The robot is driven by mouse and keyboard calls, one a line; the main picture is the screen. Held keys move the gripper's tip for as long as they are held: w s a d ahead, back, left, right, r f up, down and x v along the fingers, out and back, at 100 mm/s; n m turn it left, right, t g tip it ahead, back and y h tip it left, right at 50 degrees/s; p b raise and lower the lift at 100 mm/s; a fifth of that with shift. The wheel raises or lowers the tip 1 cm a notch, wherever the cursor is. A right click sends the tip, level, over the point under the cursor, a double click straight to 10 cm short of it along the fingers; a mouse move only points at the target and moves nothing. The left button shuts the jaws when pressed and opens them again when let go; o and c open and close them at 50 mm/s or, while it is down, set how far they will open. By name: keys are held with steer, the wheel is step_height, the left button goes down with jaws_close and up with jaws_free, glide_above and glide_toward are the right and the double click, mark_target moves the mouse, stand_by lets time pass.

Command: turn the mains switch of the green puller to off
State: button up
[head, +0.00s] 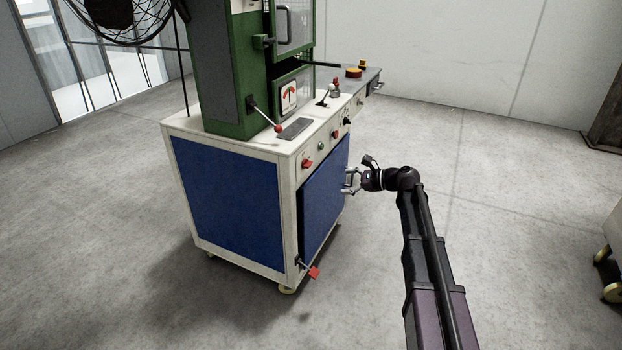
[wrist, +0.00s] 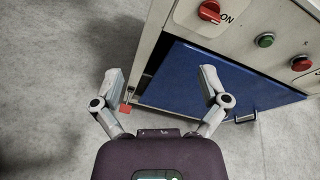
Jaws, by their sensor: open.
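The green puller (head: 232,65) stands on a white cabinet with blue panels. A red rotary switch (head: 307,163) sits at the left end of the front control strip. In the wrist view the red switch (wrist: 209,11) is at the top, with the label "ON" to its right. I cannot tell its setting for sure. My gripper (head: 350,180) is in front of the blue door (head: 322,197), right of and below the switch. In the wrist view my gripper (wrist: 160,84) has its fingers wide apart with nothing between them, clear of the switch.
A green button (wrist: 265,40) and a red knob (wrist: 301,63) follow along the strip. A lever with a red ball (head: 278,128) juts out above it. A red-ended pedal or lever (head: 314,272) sticks out low at the cabinet corner. The floor in front is clear.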

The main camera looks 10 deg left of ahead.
mark_target(311, 164)
steer(key=w+f+m+t+y+b, duration=0.2)
steer(key=w+m+y+b, duration=0.1)
steer(key=w+m+b, duration=0.2)
steer(key=shift+w+d+b, duration=0.2)
steer(key=shift+w+b, duration=0.45)
steer(key=shift+w, duration=0.6)
steer(key=shift+a, duration=0.1)
steer(key=x, duration=1.3)
steer(key=shift+w+a, duration=0.1)
steer(key=shift+a, duration=0.2)
steer(key=shift+c, duration=0.2)
steer(key=c, duration=1.1)
